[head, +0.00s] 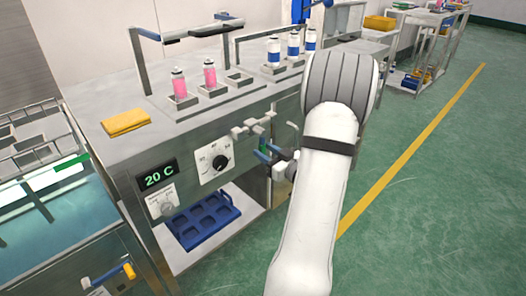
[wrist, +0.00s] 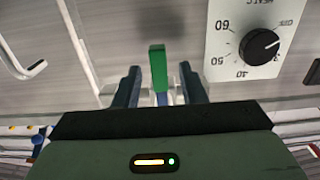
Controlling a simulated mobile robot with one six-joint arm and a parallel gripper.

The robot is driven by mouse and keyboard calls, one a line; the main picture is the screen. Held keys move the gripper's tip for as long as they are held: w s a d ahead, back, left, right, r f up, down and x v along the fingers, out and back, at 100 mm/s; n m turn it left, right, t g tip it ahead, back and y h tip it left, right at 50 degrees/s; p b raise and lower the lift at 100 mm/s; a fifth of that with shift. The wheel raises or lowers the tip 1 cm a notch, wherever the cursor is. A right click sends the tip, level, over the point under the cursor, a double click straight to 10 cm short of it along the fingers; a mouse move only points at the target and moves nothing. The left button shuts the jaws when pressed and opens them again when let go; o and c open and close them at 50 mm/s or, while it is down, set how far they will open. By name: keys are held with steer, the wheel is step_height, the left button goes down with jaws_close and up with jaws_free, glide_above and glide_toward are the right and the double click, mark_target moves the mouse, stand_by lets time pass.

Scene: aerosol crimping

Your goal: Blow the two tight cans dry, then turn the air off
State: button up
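Two pink cans (head: 180,85) (head: 210,74) stand upright in square holders on the steel bench, near a raised bar with dark nozzles (head: 215,29). Three white-and-blue cans (head: 273,51) (head: 293,44) (head: 311,40) stand in holders farther back. Which cans are tight cannot be seen. A green-handled valve (head: 267,117) is on the bench front; its green lever (wrist: 158,68) stands upright in the wrist view. My gripper (wrist: 162,85) is open and empty, with the lever seen between its blue fingers and gaps on both sides. In the head view my gripper (head: 268,155) is just below the valve.
A dial (head: 220,163) and a "20 C" display (head: 158,175) are left of the valve. A yellow cloth (head: 126,122) lies on the bench. A water bath (head: 60,195) stands at left. A blue tray (head: 205,219) sits on the lower shelf. Green floor at right is clear.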

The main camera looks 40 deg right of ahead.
steer(key=shift+w, duration=1.05)
steer(key=shift+a, duration=0.1)
jaws_close()
